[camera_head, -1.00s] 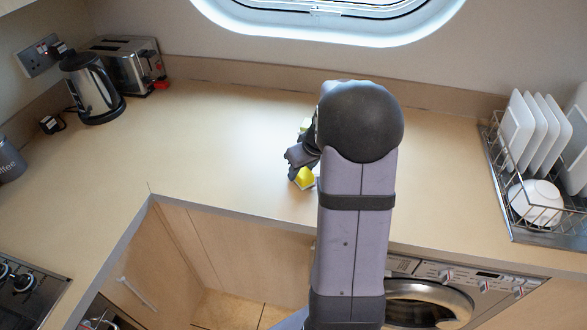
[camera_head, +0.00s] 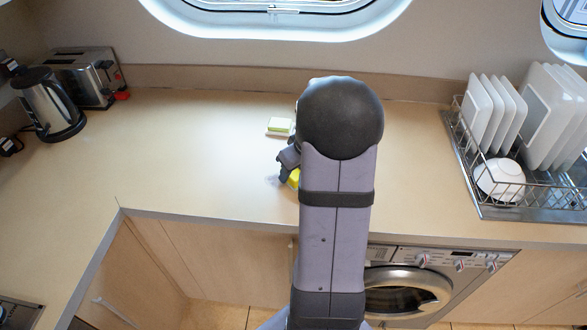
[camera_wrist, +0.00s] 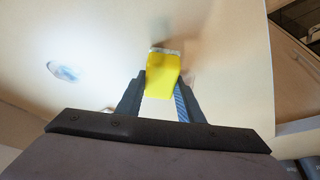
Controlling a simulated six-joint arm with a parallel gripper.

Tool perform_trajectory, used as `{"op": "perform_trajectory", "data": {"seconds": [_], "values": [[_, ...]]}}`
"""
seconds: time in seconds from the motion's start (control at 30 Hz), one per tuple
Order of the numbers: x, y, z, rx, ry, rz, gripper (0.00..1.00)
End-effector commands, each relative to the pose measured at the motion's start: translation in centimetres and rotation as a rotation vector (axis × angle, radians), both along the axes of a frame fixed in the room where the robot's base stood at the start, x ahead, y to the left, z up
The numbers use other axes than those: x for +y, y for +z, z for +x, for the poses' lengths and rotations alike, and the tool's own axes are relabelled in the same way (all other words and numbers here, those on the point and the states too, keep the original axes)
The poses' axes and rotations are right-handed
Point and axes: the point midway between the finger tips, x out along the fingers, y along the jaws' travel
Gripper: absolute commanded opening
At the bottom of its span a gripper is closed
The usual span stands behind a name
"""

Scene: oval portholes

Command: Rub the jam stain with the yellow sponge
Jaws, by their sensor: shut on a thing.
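My gripper (camera_wrist: 162,84) is shut on the yellow sponge (camera_wrist: 163,72), which sits between its two fingers in the wrist view. In the head view my arm hides most of the gripper, and a bit of the yellow sponge (camera_head: 294,179) shows at its left side, low over the counter. I cannot tell whether the sponge touches the counter. A small pale grey-purple patch (camera_wrist: 62,71), seemingly the stain, lies on the counter left of the sponge in the wrist view.
A pale yellow-green block (camera_head: 279,126) lies on the counter behind my gripper. A kettle (camera_head: 50,105) and toaster (camera_head: 88,77) stand at the back left. A dish rack (camera_head: 480,190) with plates and a bowl (camera_head: 499,178) stands right. The counter (camera_head: 190,150) left of my arm is clear.

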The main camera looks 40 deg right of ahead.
Motion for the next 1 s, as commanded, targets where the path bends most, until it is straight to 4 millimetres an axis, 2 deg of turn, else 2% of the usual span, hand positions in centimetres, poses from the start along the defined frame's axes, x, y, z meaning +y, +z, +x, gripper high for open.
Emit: {"op": "perform_trajectory", "data": {"seconds": [0.9,1.0], "values": [[6.2,0.2,5.9,0.004,0.003,0.005,0.16],[5.8,0.2,6.5,0.004,-0.002,0.005,0.16]]}}
